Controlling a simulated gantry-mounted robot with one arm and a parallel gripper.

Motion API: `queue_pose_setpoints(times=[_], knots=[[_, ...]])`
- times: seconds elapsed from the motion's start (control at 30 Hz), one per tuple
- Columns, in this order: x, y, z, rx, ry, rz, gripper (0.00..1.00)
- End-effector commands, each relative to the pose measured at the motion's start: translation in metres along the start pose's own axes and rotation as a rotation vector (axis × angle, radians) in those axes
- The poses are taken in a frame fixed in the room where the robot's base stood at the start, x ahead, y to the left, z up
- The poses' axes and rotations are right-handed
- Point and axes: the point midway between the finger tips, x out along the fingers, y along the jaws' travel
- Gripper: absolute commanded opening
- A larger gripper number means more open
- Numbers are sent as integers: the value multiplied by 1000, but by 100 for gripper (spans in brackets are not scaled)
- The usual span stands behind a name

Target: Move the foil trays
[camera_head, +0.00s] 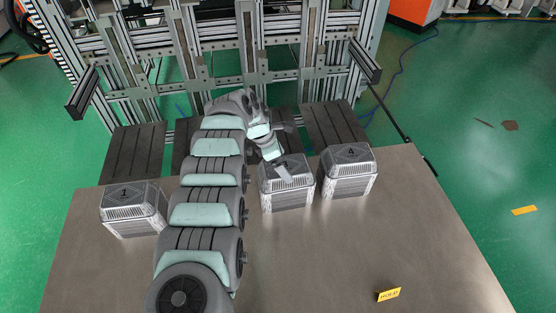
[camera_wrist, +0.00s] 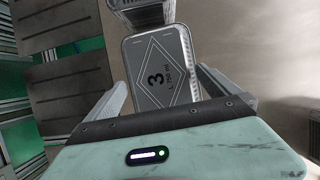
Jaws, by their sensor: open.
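A grey tray stack marked 3 (camera_head: 287,198) stands on the metal table, right of my arm. In the wrist view, the top of tray 3 (camera_wrist: 157,70) lies between my gripper's fingers. My gripper (camera_head: 279,168) is open above it, with a finger on each side; contact cannot be told. A stack marked 4 (camera_head: 349,180) stands just to the right, and a stack marked 1 (camera_head: 133,212) stands at the left. No stack marked 2 shows; my arm covers part of the table.
Dark grooved plates line the table's back edge, one at the left (camera_head: 136,150) and one at the right (camera_head: 335,122). An aluminium frame (camera_head: 220,60) rises behind them. A small yellow sign (camera_head: 389,295) sits at the front right.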

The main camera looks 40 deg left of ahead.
Motion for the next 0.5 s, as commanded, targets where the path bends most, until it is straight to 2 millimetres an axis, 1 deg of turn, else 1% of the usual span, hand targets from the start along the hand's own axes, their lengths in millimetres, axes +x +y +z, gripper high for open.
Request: queue_pose_setpoints(times=[0.03, 0.1, 0.5], knots=[[8, -1, -2, 0, 0, -1, 100], [11, -1, -1, 0, 0, -2, 100], [11, 0, 0, 0, 0, -1, 100]])
